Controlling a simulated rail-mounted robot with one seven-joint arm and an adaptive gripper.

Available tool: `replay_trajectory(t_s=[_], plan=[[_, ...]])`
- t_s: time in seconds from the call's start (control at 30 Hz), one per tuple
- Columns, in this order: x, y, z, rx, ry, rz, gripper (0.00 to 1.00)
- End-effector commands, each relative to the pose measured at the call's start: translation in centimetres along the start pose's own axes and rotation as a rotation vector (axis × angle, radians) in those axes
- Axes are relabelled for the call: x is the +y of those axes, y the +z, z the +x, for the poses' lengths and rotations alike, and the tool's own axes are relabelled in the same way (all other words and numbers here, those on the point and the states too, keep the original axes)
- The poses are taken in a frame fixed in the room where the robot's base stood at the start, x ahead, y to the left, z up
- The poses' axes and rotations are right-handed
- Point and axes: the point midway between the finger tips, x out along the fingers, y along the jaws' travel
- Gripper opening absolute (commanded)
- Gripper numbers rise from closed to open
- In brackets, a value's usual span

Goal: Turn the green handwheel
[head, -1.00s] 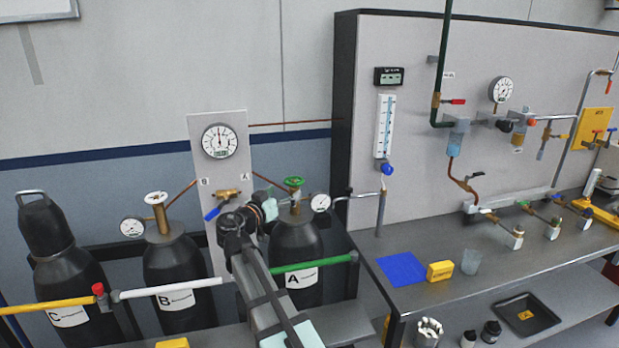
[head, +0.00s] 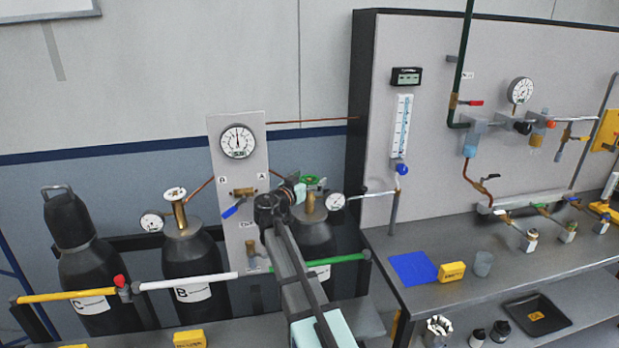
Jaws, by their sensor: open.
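The green handwheel (head: 313,180) sits on the valve on top of black cylinder A (head: 318,238), in the middle of the head view. My gripper (head: 300,189) is open at the left side of the handwheel, about level with it. It overlaps the wheel's left edge, so I cannot tell whether it touches the rim. My arm hides much of the left and front of cylinder A.
A small gauge (head: 335,201) is just right of the valve. A blue-handled valve (head: 235,206) and a panel gauge (head: 238,141) are to the left. A green rail (head: 338,259) crosses in front of cylinder A.

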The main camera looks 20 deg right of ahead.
Motion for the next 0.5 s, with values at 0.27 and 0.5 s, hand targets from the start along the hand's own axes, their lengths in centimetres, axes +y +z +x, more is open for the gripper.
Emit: replay_trajectory(t_s=[0.27, 0.5], plan=[[0.02, 0.05, 0.01, 0.000, 0.000, -0.001, 0.71], [0.02, 0.04, 0.02, 0.000, 0.000, -0.001, 0.32]])
